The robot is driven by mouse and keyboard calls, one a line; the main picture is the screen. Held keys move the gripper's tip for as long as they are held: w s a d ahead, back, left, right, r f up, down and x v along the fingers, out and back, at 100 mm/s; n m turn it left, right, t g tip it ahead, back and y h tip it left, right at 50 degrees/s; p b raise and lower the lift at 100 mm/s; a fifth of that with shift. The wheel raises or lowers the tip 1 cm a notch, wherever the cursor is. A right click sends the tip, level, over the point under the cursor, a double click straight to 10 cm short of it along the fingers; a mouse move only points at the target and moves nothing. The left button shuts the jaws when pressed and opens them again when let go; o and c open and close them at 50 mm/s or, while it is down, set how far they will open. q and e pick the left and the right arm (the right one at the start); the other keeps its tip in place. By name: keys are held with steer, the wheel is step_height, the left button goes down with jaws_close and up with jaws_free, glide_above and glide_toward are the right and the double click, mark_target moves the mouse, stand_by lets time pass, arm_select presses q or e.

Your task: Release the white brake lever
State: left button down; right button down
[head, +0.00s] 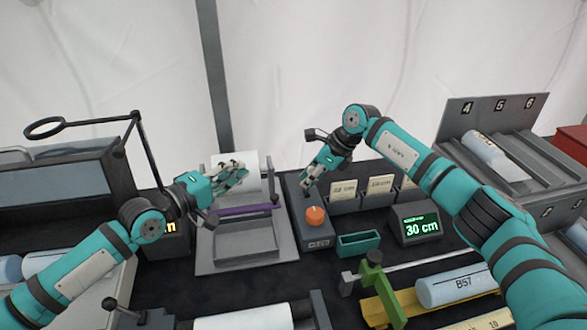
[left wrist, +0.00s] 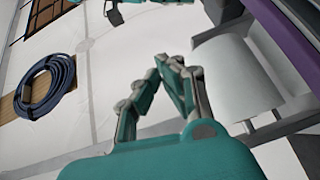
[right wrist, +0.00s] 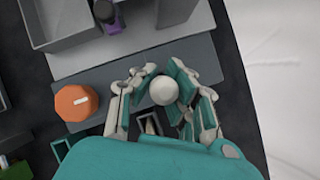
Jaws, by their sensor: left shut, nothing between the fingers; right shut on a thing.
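The white brake lever's round knob (right wrist: 164,90) shows in the right wrist view, between the fingers of my right gripper (right wrist: 165,88). My right gripper is shut on it; the lever's shaft below is mostly hidden. In the head view my right gripper (head: 307,184) is at the back of the grey control box (head: 312,236), behind the orange knob (head: 315,215), and covers the lever. My left gripper (head: 242,172) is shut and empty in front of the white roll (head: 252,186). Its closed fingers show in the left wrist view (left wrist: 172,62).
A purple bar (head: 246,210) crosses the grey roll stand (head: 215,262). Card holders (head: 343,190), a green tray (head: 358,244) and a display reading 30 cm (head: 415,230) stand right of the control box. A numbered rack (head: 452,128) is at the back right.

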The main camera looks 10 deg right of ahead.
steer(key=shift+d, duration=0.1)
arm_select(q)
steer(key=shift+g, duration=0.5)
steer(key=shift+w+d+f, duration=0.75)
steer(key=shift+d+f, duration=0.15)
steer(key=shift+d, duration=1.4)
steer(key=shift+w+d+f, duration=0.8)
steer(key=shift+d+f, duration=0.1)
steer(key=shift+d, duration=1.45)
steer(key=shift+w+d+f, duration=0.75)
steer(key=shift+d+f, duration=0.15)
steer(key=shift+d, duration=1.4)
